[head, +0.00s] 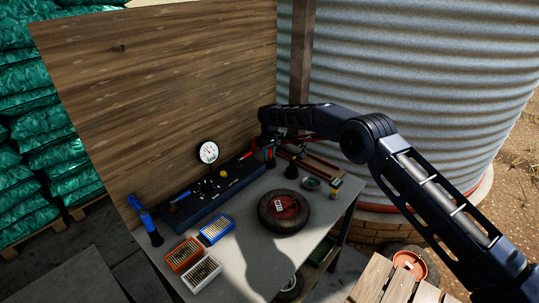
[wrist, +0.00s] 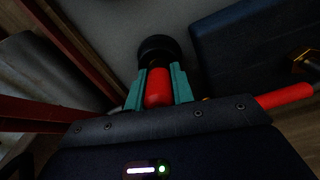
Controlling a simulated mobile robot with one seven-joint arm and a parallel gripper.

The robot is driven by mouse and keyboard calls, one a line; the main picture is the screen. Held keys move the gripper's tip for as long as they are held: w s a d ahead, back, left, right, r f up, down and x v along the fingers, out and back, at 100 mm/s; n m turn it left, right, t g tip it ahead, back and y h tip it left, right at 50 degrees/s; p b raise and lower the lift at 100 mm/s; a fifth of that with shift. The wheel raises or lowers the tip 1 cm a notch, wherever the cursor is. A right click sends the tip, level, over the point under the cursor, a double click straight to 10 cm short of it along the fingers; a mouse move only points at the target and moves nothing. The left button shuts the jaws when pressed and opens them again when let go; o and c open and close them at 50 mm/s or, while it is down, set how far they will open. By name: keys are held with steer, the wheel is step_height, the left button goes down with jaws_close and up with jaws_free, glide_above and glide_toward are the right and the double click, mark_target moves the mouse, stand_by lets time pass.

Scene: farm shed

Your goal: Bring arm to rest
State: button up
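My gripper (wrist: 160,90) points down at the far end of the workbench (head: 245,263), close to the wooden back board. In the wrist view its two teal fingers stand on either side of a red handle (wrist: 159,90). No clear gap shows between fingers and handle, but I cannot tell whether they grip it. A round black holder (wrist: 158,48) is just beyond the handle. In the head view my arm reaches in from the lower right, and the fingertips are small and partly hidden.
The wooden board (head: 165,85) and a corrugated tank (head: 410,75) stand close behind the arm. A dark blue case (head: 220,187), a dial gauge (head: 207,152), a wheel (head: 283,211) and a blue-handled tool (head: 146,222) occupy the bench. A slatted wooden surface (head: 385,285) is at the lower right.

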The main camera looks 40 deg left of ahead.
steer(key=shift+s+d+f, duration=0.1)
steer(key=shift+d+f, duration=0.15)
steer(key=shift+f, duration=0.8)
steer(key=shift+a+r, duration=0.1)
steer(key=shift+r, duration=0.7)
steer(key=o, duration=0.4)
steer(key=shift+r, duration=0.25)
steer(key=shift+c, duration=0.2)
steer(key=shift+r, duration=0.25)
steer(key=shift+a+r, duration=0.15)
steer(key=shift+r, duration=2.65)
